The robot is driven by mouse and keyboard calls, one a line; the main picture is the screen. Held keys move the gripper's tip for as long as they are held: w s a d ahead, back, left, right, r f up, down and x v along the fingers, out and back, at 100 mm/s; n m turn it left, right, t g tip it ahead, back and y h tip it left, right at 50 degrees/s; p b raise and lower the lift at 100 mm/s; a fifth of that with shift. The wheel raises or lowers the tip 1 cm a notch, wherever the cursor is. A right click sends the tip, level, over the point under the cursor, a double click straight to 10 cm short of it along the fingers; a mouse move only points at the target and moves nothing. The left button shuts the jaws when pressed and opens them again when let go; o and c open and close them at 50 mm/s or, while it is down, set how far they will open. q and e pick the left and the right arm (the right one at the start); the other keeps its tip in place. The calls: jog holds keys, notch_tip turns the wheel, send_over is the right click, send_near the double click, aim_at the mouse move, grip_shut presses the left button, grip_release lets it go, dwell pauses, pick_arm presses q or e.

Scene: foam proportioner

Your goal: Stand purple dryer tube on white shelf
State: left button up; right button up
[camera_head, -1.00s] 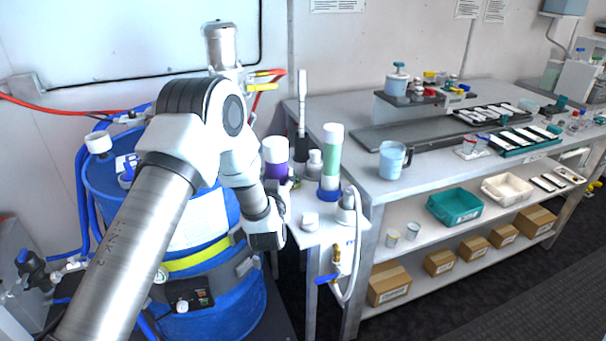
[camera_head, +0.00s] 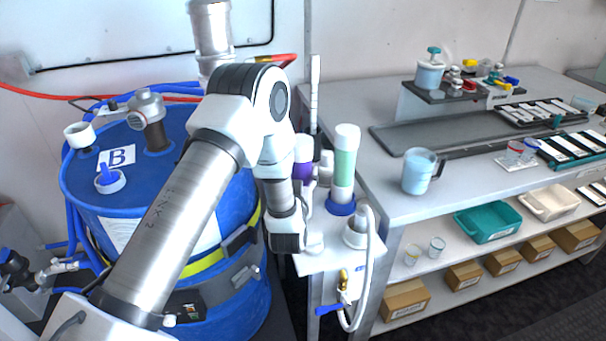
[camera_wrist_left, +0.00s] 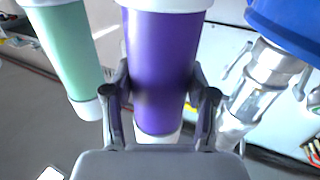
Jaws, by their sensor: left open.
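The purple dryer tube (camera_head: 303,170) has white ends and stands beside the green tube (camera_head: 345,165); my arm hides its lower part in the head view. In the left wrist view the purple tube (camera_wrist_left: 160,60) lies between the two fingers of my left gripper (camera_wrist_left: 160,80). The fingers are open, one on each side of it; I cannot tell whether they touch it. In the head view my left gripper (camera_head: 304,197) is mostly hidden behind its wrist. The small white shelf (camera_head: 312,262) is below, just right of my wrist. My right gripper is not in view.
A blue drum (camera_head: 85,190) stands left of the shelf. The green tube is close on the right. The bench (camera_head: 390,205) carries a blue jug (camera_head: 420,172).

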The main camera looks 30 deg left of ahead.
pick_arm(q)
jog(key=o, duration=0.4)
jog(key=shift+s+d+r, duration=0.1)
jog(key=shift+s, duration=0.1)
jog(key=shift+c, duration=0.2)
jog(key=shift+s+r, duration=0.15)
jog(key=shift+f, duration=0.2)
jog(key=b+v, duration=0.2)
jog(key=v, duration=1)
jog(key=shift+b, duration=0.4)
jog(key=shift+r, duration=0.1)
